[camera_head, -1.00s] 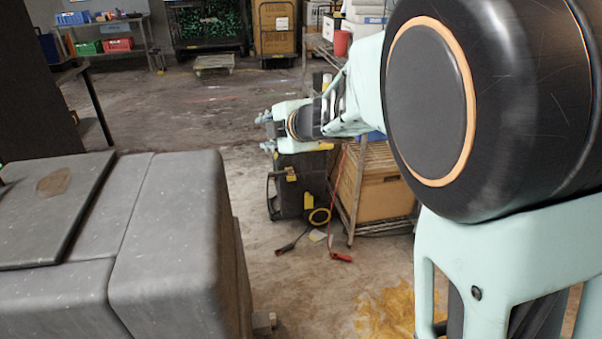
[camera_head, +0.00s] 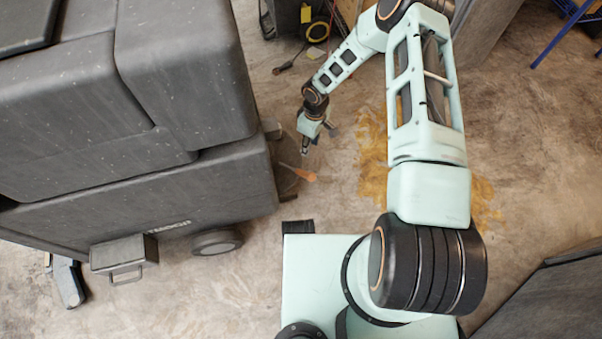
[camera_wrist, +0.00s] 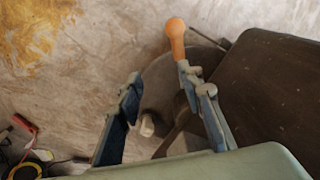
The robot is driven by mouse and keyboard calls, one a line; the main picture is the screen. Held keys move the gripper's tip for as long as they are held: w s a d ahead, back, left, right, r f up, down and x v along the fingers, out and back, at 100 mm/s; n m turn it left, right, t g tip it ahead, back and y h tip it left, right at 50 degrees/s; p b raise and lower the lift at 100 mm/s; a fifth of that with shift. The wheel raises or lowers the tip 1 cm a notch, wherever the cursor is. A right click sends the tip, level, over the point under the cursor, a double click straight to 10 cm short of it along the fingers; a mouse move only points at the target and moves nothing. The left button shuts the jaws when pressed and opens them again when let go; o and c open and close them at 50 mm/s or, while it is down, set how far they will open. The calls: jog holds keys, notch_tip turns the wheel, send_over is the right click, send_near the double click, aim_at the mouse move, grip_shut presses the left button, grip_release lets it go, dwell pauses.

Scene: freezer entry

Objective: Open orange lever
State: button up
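The orange lever (camera_head: 299,174) sticks out from the right side of the large grey machine (camera_head: 150,190), low near the floor. In the wrist view its rounded orange handle (camera_wrist: 175,38) is at upper centre, just beyond the right fingertip. I cannot tell whether they touch. My gripper (camera_head: 306,150) points down beside the machine, just above the lever in the head view. In the wrist view my gripper (camera_wrist: 160,82) has its fingers well apart, with nothing gripped. A small pale knob (camera_wrist: 147,126) shows between the fingers, deeper in.
The machine's dark side (camera_wrist: 270,95) is close on the right in the wrist view. A wheel (camera_head: 217,241) and a small grey box (camera_head: 124,256) are at its lower edge. A yellow floor stain (camera_head: 374,160) lies on open floor. Cables (camera_wrist: 25,150) lie at lower left.

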aim_at(305, 172)
jog(key=shift+m+g, duration=0.4)
jog(key=s+f+b, duration=0.1)
jog(key=f, duration=0.3)
jog(key=s+a+f+b, duration=0.1)
jog(key=f, duration=0.3)
jog(key=s+f+b, duration=0.1)
jog(key=s+f, duration=0.1)
jog(key=f, duration=0.2)
jog(key=shift+a+f, duration=0.35)
grip_shut()
